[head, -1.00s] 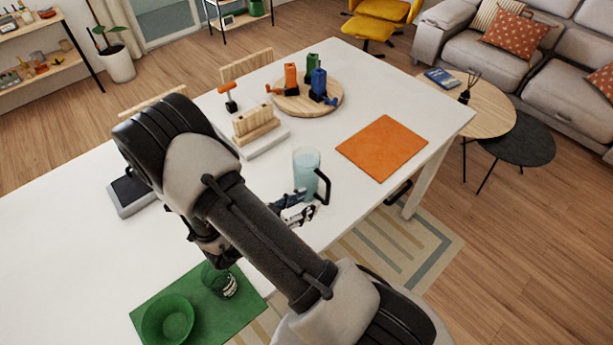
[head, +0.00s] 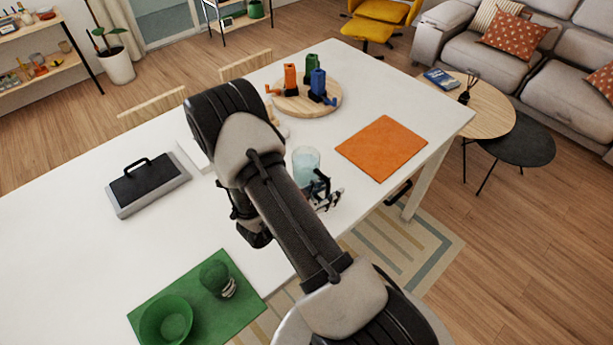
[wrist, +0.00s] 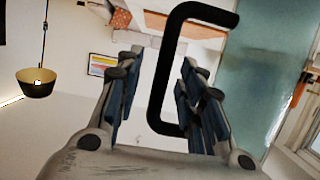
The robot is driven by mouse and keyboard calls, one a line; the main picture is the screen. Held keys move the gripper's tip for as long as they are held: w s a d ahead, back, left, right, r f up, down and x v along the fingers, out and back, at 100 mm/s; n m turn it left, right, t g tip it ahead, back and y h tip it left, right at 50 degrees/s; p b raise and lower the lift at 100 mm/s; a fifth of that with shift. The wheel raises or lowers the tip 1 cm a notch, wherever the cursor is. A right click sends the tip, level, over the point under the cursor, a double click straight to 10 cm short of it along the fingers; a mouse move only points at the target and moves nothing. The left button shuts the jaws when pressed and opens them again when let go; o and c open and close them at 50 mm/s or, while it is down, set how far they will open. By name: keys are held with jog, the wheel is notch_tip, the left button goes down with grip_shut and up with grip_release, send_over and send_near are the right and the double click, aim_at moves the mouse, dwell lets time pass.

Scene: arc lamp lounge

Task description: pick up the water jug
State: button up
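The water jug (head: 306,163) is a translucent pale blue cylinder with a black handle, standing on the white table left of the orange mat. My gripper (head: 328,196) is at its near right side, by the handle, partly hidden by my arm. In the wrist view the jug's teal wall (wrist: 255,75) fills the right side, and the black handle (wrist: 163,85) shows between the two fingers of my gripper (wrist: 155,75). The fingers are apart, with gaps seen on both sides of the handle.
The orange mat (head: 382,148) lies bare right of the jug. A round wooden board (head: 290,104) with colored items stands behind. A grey press-like block with a black handle (head: 148,184) and a green mat (head: 195,325) with a bowl (head: 165,320) are left.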

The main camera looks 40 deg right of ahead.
jog(key=shift+c, duration=0.5)
grip_shut()
dwell(0.4)
jog(key=shift+r, duration=0.1)
